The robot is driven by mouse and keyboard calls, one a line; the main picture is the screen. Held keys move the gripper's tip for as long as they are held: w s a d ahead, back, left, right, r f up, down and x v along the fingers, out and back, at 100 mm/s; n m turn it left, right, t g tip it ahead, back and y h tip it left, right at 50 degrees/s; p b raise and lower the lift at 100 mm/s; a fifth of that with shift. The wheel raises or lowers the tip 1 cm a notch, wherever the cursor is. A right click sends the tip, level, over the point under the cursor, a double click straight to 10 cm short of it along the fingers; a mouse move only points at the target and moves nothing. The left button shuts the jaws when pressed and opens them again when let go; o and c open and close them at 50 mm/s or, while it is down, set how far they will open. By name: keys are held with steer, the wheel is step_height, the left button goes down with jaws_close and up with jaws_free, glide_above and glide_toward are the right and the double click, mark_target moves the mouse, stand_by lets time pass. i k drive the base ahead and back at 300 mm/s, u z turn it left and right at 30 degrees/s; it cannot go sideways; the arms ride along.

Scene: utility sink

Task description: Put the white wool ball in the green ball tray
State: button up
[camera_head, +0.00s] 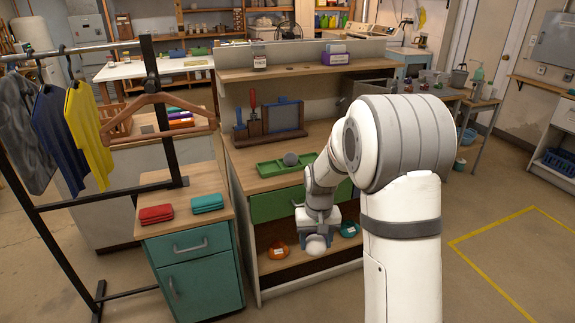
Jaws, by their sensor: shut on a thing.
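The white wool ball (316,246) shows at the lower end of my gripper (316,239). My gripper points down and is shut on the ball, in front of the open lower shelf of the wooden bench. The jaws are small and partly hidden by the wrist. The green ball tray (264,170) lies on the bench top, above and to the left of my gripper. A grey ball (290,159) sits in the tray. The tray's right end is partly hidden by my arm.
An orange dish (277,251) and a teal dish (350,229) flank my gripper at the lower shelf. A green drawer front (275,205) is above that shelf. A tool holder (270,123) stands behind the tray. A teal cabinet (198,264) and clothes rack (40,235) stand left.

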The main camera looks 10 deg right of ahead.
mark_target(270, 169)
steer(key=u, duration=0.05)
steer(key=i, duration=0.9)
steer(key=z, duration=0.05)
